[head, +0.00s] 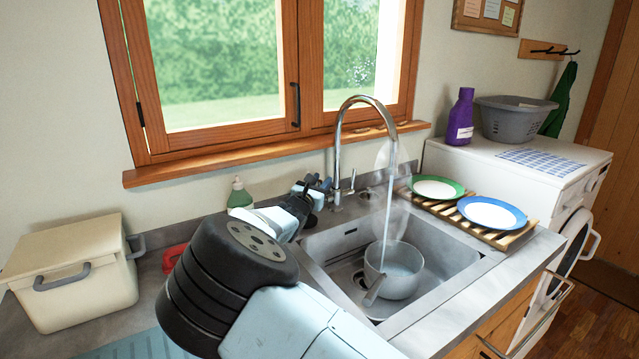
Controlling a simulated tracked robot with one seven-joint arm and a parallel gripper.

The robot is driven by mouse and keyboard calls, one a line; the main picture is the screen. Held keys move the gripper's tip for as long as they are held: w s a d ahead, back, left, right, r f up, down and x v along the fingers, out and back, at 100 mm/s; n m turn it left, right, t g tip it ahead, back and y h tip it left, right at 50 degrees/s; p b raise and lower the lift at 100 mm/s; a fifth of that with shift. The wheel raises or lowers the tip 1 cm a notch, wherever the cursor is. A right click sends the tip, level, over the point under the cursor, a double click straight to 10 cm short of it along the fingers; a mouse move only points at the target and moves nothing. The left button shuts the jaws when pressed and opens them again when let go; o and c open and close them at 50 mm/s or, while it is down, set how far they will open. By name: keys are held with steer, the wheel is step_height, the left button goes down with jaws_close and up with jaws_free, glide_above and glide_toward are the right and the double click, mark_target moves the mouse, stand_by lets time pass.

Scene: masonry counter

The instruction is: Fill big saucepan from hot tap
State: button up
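The big saucepan (402,286), a grey metal pot, sits upright in the sink (452,262) with its handle pointing to the front left. The tall chrome tap (338,135) arches over the sink, and a thin water stream (389,205) falls from its spout into the saucepan. Pale steam hangs around the stream. The water level inside is hard to read. My gripper (322,184) is behind the sink, close to the left of the tap's base and lever (345,190). Its fingers are small and partly hidden, so contact with the lever and their opening are unclear.
A slatted rack (517,236) with a green-rimmed plate (437,188) and a blue-rimmed plate (491,212) stands right of the sink. A cream lidded box (85,300) and a green bottle (239,194) stand left. The window sill (230,164) runs behind the tap.

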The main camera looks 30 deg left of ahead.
steer(key=s+f, duration=0.2)
steer(key=s, duration=1.1)
steer(key=shift+s+d, duration=0.2)
steer(key=shift+s, duration=0.1)
